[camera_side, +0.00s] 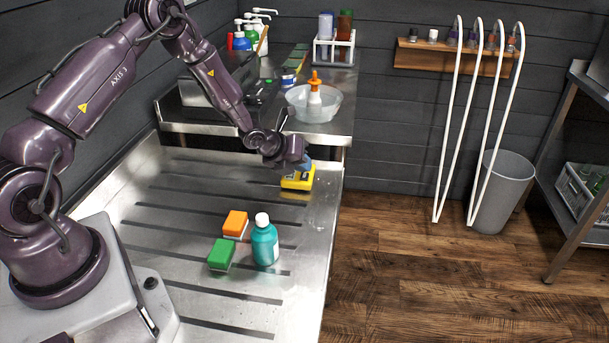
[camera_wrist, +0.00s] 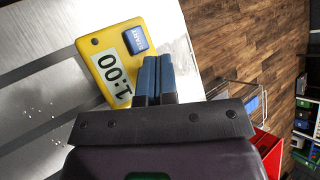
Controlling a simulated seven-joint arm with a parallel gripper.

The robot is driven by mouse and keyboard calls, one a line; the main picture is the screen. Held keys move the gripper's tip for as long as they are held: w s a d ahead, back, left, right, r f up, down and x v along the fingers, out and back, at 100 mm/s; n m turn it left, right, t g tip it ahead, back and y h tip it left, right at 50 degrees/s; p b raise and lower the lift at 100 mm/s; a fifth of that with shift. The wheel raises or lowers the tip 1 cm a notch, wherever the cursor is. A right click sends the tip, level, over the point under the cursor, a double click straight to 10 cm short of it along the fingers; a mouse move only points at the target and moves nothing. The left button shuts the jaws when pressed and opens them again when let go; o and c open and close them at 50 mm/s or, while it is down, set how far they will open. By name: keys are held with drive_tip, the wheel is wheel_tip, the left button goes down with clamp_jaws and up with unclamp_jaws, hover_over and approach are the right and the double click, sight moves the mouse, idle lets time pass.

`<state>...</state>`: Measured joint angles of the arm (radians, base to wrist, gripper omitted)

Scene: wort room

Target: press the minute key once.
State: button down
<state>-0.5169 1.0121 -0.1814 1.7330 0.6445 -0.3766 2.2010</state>
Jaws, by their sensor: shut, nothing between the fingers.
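A yellow timer (camera_side: 297,183) lies on the steel drainboard near its right edge; it also shows in the wrist view (camera_wrist: 97,47). Its white display (camera_wrist: 112,80) appears to read 1:00, turned sideways. A dark blue key (camera_wrist: 136,40) marked START sits near its top right corner in the wrist view. I see no key marked for minutes; part of the timer is hidden behind my fingers. My gripper (camera_side: 303,166) is right over the timer, its blue fingers (camera_wrist: 166,62) shut together and empty. Whether the fingertips touch the timer, I cannot tell.
An orange sponge (camera_side: 235,223), a green sponge (camera_side: 221,254) and a teal bottle (camera_side: 265,243) stand nearer on the drainboard. A clear bowl (camera_side: 331,108) with an orange-topped bottle is behind. The drainboard around the timer is mostly clear.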

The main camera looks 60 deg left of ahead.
sight(302, 174)
drive_tip(key=shift+r, duration=0.4)
drive_tip(key=shift+r, duration=2.55)
